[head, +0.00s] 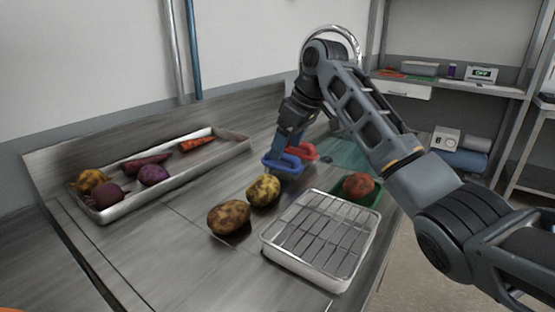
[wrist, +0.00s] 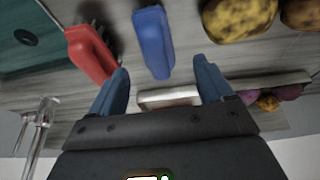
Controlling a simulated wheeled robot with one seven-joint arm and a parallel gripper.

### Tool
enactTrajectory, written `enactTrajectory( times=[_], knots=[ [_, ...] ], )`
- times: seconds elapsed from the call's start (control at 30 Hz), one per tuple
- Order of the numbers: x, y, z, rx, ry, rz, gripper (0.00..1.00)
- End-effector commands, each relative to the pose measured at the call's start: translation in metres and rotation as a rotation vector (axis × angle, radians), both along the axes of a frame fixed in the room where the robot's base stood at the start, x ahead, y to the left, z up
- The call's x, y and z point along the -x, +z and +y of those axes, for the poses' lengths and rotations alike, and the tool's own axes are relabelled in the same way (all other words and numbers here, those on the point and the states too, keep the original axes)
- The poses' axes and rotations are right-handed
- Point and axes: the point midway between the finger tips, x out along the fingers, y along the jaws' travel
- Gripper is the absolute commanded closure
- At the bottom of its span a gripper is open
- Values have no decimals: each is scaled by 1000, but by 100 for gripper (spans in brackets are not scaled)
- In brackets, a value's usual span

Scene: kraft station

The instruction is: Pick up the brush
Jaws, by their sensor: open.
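Two brushes lie side by side on the steel counter, one blue and one red. The blue brush (head: 281,165) has its handle near my gripper; in the wrist view the blue brush (wrist: 153,42) shows ahead of the gap between the fingers. The red brush (head: 303,151) is just behind it and to the right; in the wrist view the red brush (wrist: 90,52) is left of the blue one, with dark bristles beside it. My gripper (head: 289,146) is open, pointing down over the brushes; in the wrist view my gripper (wrist: 161,68) has nothing between its fingers.
Two potatoes (head: 229,217) lie in front of the brushes. A wire rack tray (head: 318,240) and a green container (head: 373,197) with a reddish potato stand to the right. A long metal tray (head: 215,154) of vegetables lies left. A faucet (wrist: 38,125) is close to my gripper.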

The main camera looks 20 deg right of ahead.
Motion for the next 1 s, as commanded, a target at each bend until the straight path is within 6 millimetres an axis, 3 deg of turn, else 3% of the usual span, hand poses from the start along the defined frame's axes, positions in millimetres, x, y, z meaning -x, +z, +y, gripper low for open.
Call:
enactTrajectory(
  times=[0.5,0.8,1.0],
  knots=[
    [-25,-55,15,0,0,1,20],
    [-27,-60,17,0,1,0,20],
    [-27,-60,17,0,1,0,37]
  ],
)
